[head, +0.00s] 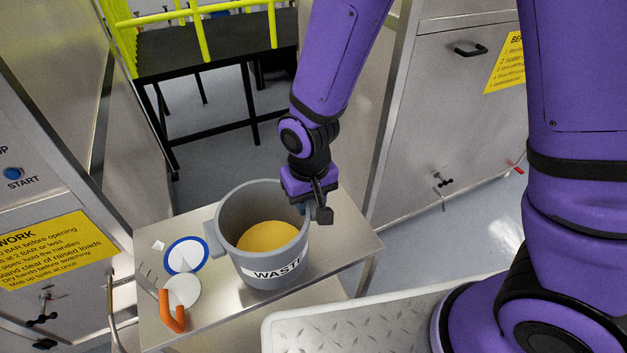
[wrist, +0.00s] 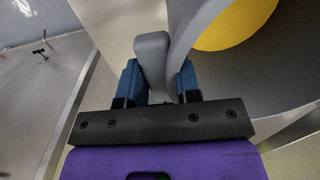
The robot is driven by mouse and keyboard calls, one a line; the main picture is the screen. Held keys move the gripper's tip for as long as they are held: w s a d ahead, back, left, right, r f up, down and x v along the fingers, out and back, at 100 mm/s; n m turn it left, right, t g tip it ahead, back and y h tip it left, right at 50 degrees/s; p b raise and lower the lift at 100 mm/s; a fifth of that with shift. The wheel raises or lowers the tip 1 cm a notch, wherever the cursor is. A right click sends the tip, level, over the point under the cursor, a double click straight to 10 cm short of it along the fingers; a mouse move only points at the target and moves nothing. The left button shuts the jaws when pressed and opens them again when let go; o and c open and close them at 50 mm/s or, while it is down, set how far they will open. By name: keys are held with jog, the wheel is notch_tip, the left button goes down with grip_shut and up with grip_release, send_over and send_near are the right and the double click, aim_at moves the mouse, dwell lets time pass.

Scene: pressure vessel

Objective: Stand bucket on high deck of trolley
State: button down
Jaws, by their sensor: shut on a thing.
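The grey bucket (head: 262,236) is upright on or just above the top deck of the steel trolley (head: 345,249); I cannot tell if its base touches. It has a white label reading "WASTE" and a yellow mass inside. My gripper (head: 312,207) is at the bucket's right rim. In the wrist view my gripper (wrist: 158,84) has its two blue-padded fingers on either side of the bucket's grey side handle (wrist: 152,52), shut on it. The bucket's wall and yellow contents (wrist: 235,22) show at the upper right there. A lower trolley deck is mostly hidden.
On the deck left of the bucket are a blue-rimmed white disc (head: 187,255), a pale disc (head: 183,291) and an orange curved handle (head: 171,312). Steel cabinets stand left and right. A black platform with yellow rails (head: 200,45) is behind. The deck's right end is bare.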

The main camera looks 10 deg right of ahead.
jog(key=w+d+f, duration=0.5)
jog(key=w+d, duration=0.4)
jog(key=w, duration=0.3)
jog(key=shift+w+d, duration=0.15)
jog(key=shift+d, duration=0.1)
dwell(0.4)
jog(key=c, duration=0.8)
grip_release()
jog(key=shift+f, duration=0.1)
